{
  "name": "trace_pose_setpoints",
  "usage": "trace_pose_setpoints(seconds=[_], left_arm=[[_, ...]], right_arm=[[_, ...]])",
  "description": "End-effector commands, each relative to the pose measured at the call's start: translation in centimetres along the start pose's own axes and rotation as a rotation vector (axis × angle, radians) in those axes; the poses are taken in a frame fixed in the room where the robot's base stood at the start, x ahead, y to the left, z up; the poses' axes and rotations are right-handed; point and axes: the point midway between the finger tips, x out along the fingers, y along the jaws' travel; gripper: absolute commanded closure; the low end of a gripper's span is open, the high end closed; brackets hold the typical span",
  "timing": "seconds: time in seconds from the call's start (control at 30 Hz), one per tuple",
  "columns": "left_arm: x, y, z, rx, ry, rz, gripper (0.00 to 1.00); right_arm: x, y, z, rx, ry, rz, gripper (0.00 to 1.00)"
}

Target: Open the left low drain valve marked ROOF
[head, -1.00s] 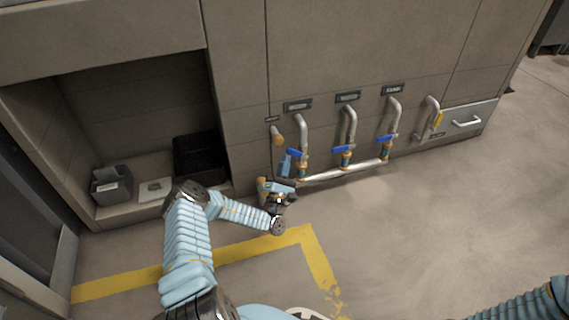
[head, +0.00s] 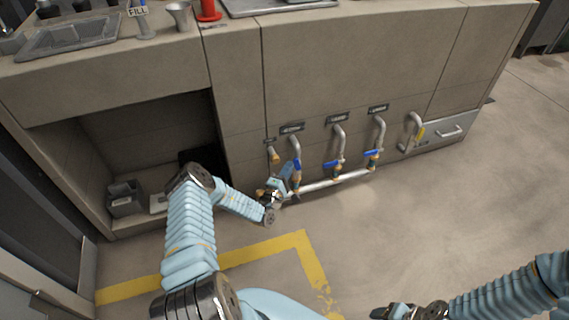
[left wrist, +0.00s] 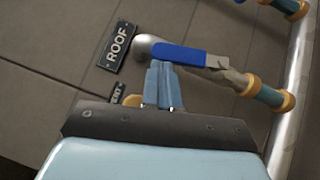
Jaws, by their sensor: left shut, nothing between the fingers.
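The left low drain valve has a blue lever (head: 297,164) on the leftmost of the low pipes, under a dark label plate (head: 291,128). In the left wrist view the plate reads ROOF (left wrist: 117,46), and the blue lever (left wrist: 180,55) lies roughly along its pipe. My left gripper (head: 287,171) is at this lever. Its light-blue fingers (left wrist: 158,72) are shut with nothing between them, their tips against or just beside the lever's edge; contact is unclear. My right gripper (head: 382,312) is at the bottom edge of the head view, its fingers unclear.
Other blue levers (head: 333,164) (head: 373,154) sit crosswise on pipes to the right, above a horizontal manifold pipe (head: 330,183). An open recess lies left. The floor in front is clear.

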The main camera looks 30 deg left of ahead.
Motion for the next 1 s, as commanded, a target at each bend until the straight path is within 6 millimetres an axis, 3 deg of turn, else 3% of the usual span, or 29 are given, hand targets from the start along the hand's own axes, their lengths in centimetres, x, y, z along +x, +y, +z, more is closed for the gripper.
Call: trace_pose_setpoints(seconds=[0.2,1.0], left_arm=[[0.8,0.6,0.8,-0.006,0.001,0.006,1.0],[1.5,0.8,1.5,-0.008,-0.001,0.01,1.0]], right_arm=[[-1.4,-1.0,0.2,-0.007,-0.007,-0.007,0.4],[-1.8,-1.3,0.3,-0.009,-0.009,-0.009,0.4]])
